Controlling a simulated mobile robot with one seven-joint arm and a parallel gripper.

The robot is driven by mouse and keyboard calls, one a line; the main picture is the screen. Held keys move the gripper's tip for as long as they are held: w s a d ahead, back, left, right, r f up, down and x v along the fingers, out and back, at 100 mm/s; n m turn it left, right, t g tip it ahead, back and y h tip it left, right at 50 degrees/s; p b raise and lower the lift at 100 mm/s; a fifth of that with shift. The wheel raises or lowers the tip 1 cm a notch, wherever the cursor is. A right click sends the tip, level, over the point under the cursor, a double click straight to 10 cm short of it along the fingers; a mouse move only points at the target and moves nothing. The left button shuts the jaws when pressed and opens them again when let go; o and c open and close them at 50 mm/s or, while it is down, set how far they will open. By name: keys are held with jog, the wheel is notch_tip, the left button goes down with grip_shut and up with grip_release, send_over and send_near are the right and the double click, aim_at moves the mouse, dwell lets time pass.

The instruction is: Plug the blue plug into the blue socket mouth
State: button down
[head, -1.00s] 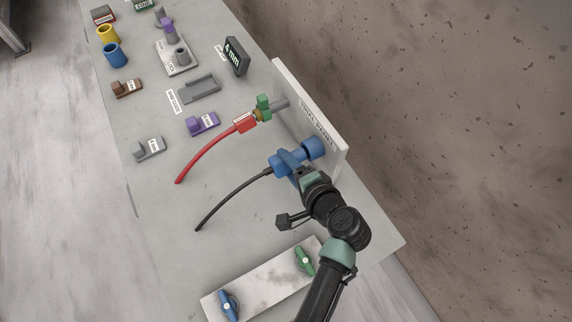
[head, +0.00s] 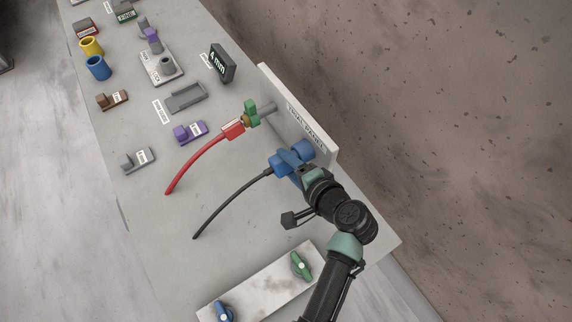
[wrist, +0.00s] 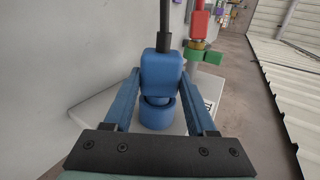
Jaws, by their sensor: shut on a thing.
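The blue plug (head: 279,167), with a black cable trailing to the left, is held above the slab in the head view. My gripper (head: 290,160) is shut on it from the right side. The blue socket mouth (head: 304,149) sits on the white panel, in line with the plug. In the wrist view the blue plug (wrist: 162,72) stands between both blue fingers, and its narrower front meets the round blue socket (wrist: 157,113). My gripper's fingers partly hide the joint in the head view, so I cannot tell how deep the plug sits.
A red plug (head: 233,130) with a red cable is at a green valve-like fitting (head: 252,114) beside it on the white panel (head: 290,100). A plate (head: 260,285) with blue and green knobs lies in front. Several blocks and cups stand at the far left.

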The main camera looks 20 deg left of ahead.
jog(key=shift+w+d, duration=0.25)
jog(key=shift+w, duration=0.05)
jog(key=shift+c, duration=0.6)
grip_release()
jog(key=b+v, duration=0.1)
jog(key=v, duration=1.2)
jog(key=shift+b, duration=0.4)
